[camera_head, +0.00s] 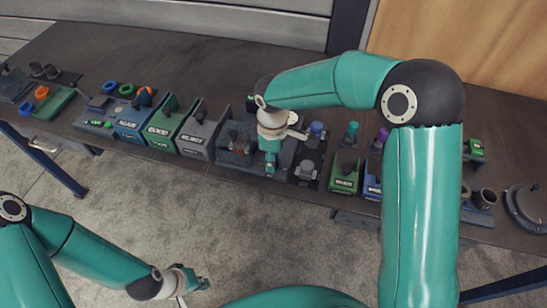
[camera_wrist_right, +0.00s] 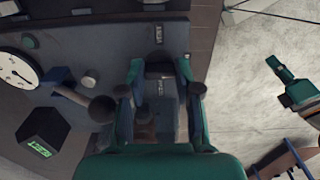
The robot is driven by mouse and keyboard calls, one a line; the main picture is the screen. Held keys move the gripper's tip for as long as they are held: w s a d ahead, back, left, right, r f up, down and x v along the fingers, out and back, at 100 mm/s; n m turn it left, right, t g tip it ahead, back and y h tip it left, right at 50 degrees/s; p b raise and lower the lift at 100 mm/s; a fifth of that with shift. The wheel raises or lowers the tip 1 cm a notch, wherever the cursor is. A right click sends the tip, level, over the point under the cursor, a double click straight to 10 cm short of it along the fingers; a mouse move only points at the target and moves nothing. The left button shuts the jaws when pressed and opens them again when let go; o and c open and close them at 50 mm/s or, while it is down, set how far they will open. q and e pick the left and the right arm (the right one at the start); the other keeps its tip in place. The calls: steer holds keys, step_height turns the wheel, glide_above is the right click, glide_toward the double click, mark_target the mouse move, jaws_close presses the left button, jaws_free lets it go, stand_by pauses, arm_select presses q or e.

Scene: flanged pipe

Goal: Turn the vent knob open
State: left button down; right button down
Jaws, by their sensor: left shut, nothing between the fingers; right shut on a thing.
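My right gripper (camera_head: 270,165) reaches down onto a dark panel unit (camera_head: 235,140) near the table's front edge, and hides part of it. In the right wrist view its two green-backed fingers (camera_wrist_right: 160,75) are closed around a small dark piece (camera_wrist_right: 159,70), which appears to be the vent knob. The fingers and shadow hide most of it, so its angle is unclear. My left gripper (camera_head: 197,283) is shut and empty, low over the floor in front of the table. Part of it also shows at the right of the wrist view (camera_wrist_right: 282,72).
Beside the right gripper are a lever with a dark ball (camera_wrist_right: 102,108), a white dial gauge (camera_wrist_right: 18,70) and a black box with a green display (camera_wrist_right: 42,137). Labelled bins (camera_head: 200,130) stand to the left. The floor (camera_head: 150,220) in front is clear.

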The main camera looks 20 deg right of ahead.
steer(key=c, duration=0.8)
jaws_free()
